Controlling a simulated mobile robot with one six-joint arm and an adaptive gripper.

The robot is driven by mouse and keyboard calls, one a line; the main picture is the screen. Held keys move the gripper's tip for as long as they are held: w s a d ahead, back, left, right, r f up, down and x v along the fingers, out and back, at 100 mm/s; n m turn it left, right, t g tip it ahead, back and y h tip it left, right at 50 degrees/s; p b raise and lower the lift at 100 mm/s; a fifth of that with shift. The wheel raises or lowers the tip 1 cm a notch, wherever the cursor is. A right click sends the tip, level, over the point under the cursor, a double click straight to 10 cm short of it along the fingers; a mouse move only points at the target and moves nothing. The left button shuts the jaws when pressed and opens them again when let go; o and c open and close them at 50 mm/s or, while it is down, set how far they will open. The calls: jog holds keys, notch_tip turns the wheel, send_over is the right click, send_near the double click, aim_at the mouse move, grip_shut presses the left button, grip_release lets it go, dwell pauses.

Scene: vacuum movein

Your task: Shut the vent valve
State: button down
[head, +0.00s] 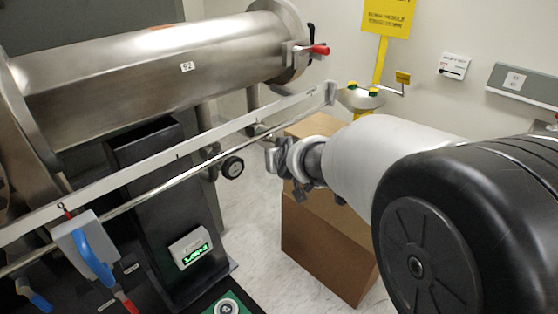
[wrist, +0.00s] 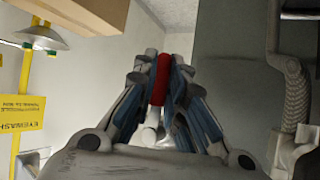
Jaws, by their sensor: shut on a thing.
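In the wrist view my gripper (wrist: 162,75) is shut on a red handle (wrist: 161,82), with one finger on each side. A pale metal piece shows below the handle, between the fingers. In the head view my gripper hides this handle, so I cannot tell its angle. Another red-handled lever (head: 318,49) sits at the chamber's end, apart from my gripper. No label naming the vent valve is readable.
A cardboard box (head: 330,245) stands on the floor beneath my arm. The steel chamber (head: 150,65) and a long rail (head: 170,160) lie left. A round gauge (head: 232,167) is close to my gripper. An eyewash basin (head: 358,98) is behind.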

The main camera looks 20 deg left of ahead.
jog(key=shift+s+a+f+g+b, duration=0.1)
jog(key=shift+s+g+b, duration=0.05)
jog(key=shift+g+b, duration=0.15)
jog(key=c, duration=1.6)
grip_release()
jog(key=shift+s, duration=0.15)
jog(key=shift+c, duration=0.2)
jog(key=v, duration=1.2)
